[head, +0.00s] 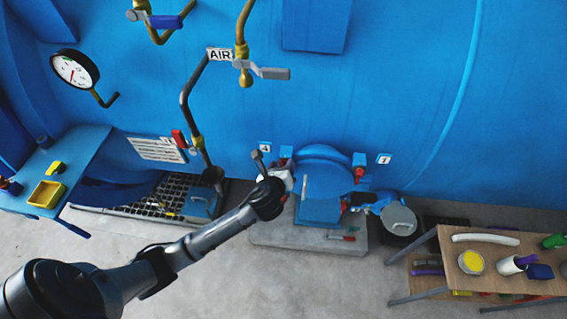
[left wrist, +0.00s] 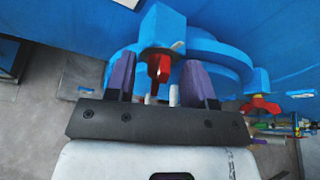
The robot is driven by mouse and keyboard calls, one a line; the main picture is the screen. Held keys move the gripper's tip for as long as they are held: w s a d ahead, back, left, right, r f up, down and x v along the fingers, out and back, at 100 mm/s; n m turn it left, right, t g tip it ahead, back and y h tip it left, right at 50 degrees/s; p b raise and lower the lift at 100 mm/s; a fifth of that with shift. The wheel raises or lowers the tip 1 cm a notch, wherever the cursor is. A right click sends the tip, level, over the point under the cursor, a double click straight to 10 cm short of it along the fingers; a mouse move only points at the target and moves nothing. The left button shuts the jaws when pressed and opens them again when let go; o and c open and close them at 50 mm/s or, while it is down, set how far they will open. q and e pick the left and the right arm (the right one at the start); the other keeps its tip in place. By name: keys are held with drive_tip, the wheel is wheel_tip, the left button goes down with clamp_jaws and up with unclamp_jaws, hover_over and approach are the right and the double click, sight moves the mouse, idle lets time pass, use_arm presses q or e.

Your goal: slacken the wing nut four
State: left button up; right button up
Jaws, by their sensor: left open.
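The blue round hatch (head: 322,180) sits low on the vessel wall, with label 4 (head: 264,147) at its upper left and label 1 (head: 384,159) at its upper right. In the left wrist view a red wing nut (left wrist: 160,68) hangs under a blue lug (left wrist: 163,28). My left gripper (left wrist: 159,72) is open, its purple fingers on either side of that nut with gaps to both. In the head view the left gripper (head: 284,182) is at the hatch's left side, below label 4; my wrist hides part of it. My right gripper is not in view.
Another red wing nut (left wrist: 262,105) is at the right in the left wrist view. A red-handled tool (head: 342,237) lies on the grey plinth (head: 300,238) below the hatch. A wooden table (head: 500,266) stands at right, a blue bench (head: 70,165) at left. Open floor lies in front.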

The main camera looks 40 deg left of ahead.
use_arm(q)
drive_tip(key=shift+w+a+f, duration=0.25)
drive_tip(key=shift+w, duration=0.4)
drive_tip(key=shift+c, duration=0.3)
clamp_jaws()
